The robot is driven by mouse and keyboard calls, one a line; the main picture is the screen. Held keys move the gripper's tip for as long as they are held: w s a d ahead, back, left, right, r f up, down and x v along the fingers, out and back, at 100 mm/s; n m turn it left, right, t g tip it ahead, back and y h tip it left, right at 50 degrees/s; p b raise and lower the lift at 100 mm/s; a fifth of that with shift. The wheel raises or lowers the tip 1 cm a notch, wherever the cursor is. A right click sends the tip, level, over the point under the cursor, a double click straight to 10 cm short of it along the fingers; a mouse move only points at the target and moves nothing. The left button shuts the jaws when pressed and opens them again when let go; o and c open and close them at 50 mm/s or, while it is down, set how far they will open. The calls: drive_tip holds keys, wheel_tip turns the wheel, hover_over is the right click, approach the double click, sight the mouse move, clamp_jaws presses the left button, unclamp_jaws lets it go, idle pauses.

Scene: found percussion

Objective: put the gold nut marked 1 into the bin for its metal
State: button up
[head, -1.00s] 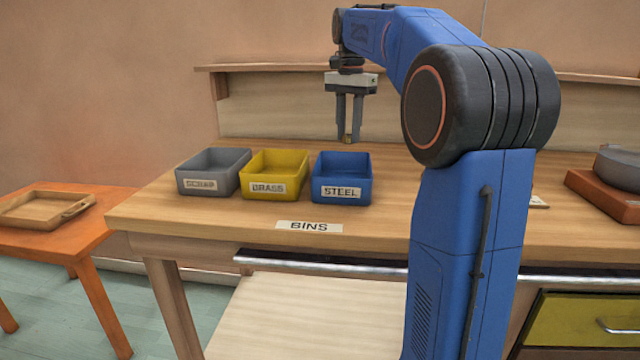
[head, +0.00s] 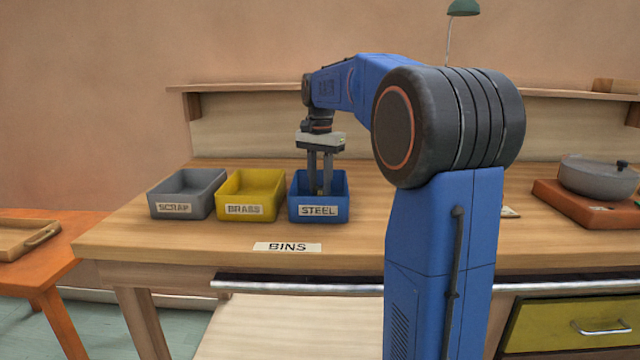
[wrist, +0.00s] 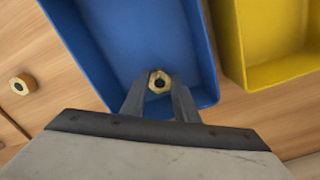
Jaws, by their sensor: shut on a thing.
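My gripper (head: 320,191) is shut on a gold hex nut (wrist: 159,82) with a dark hole, seen between the fingertips in the wrist view. No mark can be read on it. In the head view the fingers point down into the mouth of the blue bin (head: 318,212) labelled STEEL, tips near its front wall. The nut is hard to make out there. The yellow bin (head: 247,211) labelled BRASS stands just left of the blue one, and shows at the right of the wrist view (wrist: 232,45).
The grey SCRAP bin (head: 182,211) stands left of the yellow bin. Another gold nut (wrist: 22,84) lies on the bench beside the blue bin. A grey pot (head: 600,178) stands at the right. A BINS label (head: 287,247) lies on the bare bench front.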

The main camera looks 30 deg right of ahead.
sight(320, 188)
drive_tip(key=shift+f, duration=0.15)
drive_tip(key=o, duration=1.1)
wheel_tip(320, 188, up, 12)
drive_tip(key=shift+r, duration=0.2)
